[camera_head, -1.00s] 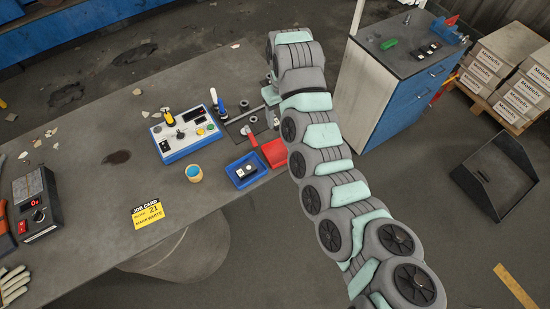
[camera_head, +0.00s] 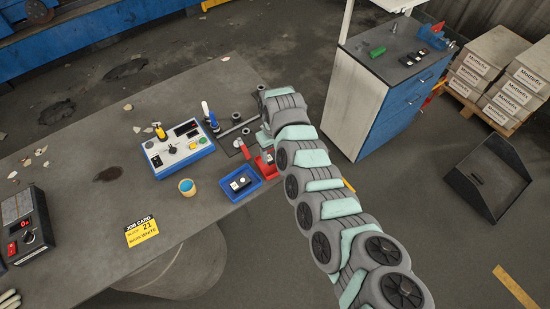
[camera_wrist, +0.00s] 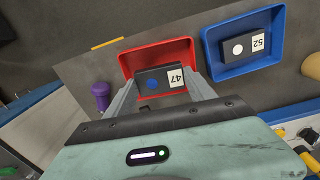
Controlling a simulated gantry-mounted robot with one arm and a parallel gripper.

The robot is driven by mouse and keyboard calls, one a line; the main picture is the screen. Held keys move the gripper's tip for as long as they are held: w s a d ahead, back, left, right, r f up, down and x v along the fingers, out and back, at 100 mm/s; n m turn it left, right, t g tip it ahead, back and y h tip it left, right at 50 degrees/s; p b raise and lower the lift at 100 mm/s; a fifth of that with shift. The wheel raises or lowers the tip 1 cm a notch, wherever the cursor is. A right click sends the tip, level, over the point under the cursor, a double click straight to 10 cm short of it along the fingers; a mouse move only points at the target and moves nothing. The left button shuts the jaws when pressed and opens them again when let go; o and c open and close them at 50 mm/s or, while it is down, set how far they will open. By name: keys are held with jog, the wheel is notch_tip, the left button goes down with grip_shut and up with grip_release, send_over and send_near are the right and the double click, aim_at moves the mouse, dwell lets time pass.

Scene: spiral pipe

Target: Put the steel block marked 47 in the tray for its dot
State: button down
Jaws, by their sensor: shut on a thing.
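In the wrist view my gripper (camera_wrist: 164,84) is shut on the steel block marked 47 (camera_wrist: 173,88), a dark block with a blue dot and a white number label. The block is over or inside the red tray (camera_wrist: 158,54); I cannot tell whether it touches the tray floor. The blue tray (camera_wrist: 218,70) beside it holds a dark block marked 52 (camera_wrist: 239,49) with a white dot. In the head view my gripper (camera_head: 266,150) is at the red tray (camera_head: 268,170), with the blue tray (camera_head: 258,189) just left of it. There the held block is hidden.
A purple-topped post (camera_wrist: 102,95) stands left of the red tray. A control box (camera_head: 178,152), a cup with blue contents (camera_head: 187,188) and a yellow job card (camera_head: 141,231) lie on the bench. A blue cabinet (camera_head: 392,105) stands to the right.

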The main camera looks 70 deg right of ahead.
jog(key=shift+f, duration=1.95)
jog(key=shift+f, duration=0.1)
jog(key=c, duration=0.6)
grip_release()
notch_tip(320, 180, up, 12)
jog(key=shift+r+b, duration=0.1)
jog(key=shift+b, duration=0.2)
